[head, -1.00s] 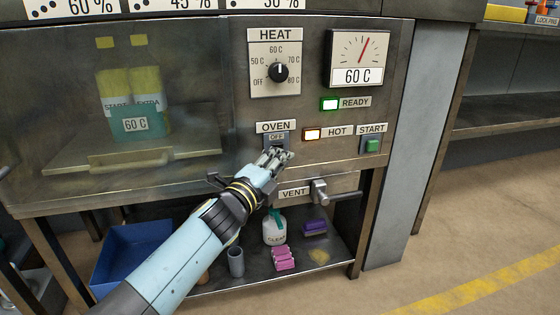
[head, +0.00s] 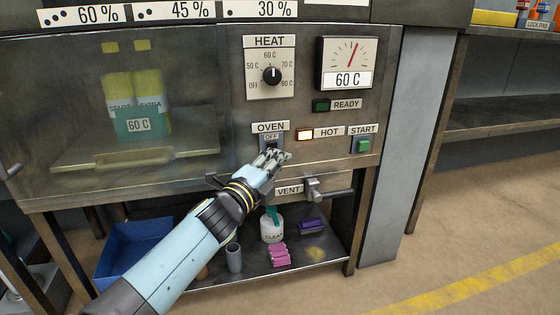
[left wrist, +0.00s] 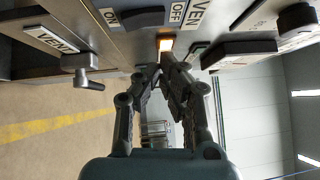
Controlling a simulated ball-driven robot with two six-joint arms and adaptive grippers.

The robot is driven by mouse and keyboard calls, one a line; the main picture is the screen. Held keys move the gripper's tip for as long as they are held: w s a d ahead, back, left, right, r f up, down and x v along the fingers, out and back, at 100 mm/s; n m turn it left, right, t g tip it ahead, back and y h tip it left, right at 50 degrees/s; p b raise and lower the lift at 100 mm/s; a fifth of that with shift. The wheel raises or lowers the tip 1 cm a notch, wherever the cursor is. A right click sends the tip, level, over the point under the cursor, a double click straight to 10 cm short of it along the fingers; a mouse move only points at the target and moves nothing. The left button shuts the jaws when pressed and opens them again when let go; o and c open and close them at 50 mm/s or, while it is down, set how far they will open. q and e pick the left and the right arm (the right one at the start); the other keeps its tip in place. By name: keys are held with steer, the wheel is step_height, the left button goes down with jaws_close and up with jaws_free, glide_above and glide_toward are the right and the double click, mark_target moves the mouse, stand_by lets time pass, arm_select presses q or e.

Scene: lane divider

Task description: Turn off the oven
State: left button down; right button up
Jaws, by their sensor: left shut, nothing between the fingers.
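The oven panel (head: 215,160) carries a switch labelled OVEN (head: 270,127), with an OFF mark (head: 271,137) above it. My left gripper (head: 284,156) is shut and empty, just below and right of the switch, hiding its lower part. In the left wrist view the dark switch (left wrist: 146,17) lies between the ON and OFF marks, with the shut fingertips (left wrist: 164,68) near the panel. I cannot tell whether they touch it. The READY lamp (head: 321,106) is dark. The HOT lamp (head: 305,134) is lit. My right gripper is not in view.
The HEAT knob (head: 271,75) points to 60 C, and the dial (head: 347,63) reads 60 C. A green START button (head: 363,146) is at right. A VENT handle (head: 315,190) juts out below. A shelf underneath holds a bottle (head: 272,228) and a blue bin (head: 130,250).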

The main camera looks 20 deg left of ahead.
arm_select(q)
steer(key=p+v, duration=0.1)
steer(key=v, duration=0.9)
steer(key=shift+s+r+p, duration=0.2)
steer(key=shift+r+p, duration=0.2)
steer(key=shift+r, duration=0.4)
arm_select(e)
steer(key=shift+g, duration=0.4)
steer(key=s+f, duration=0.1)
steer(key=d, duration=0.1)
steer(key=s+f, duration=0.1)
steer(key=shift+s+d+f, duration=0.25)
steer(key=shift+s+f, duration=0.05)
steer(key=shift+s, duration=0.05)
arm_select(q)
steer(key=shift+d, duration=0.1)
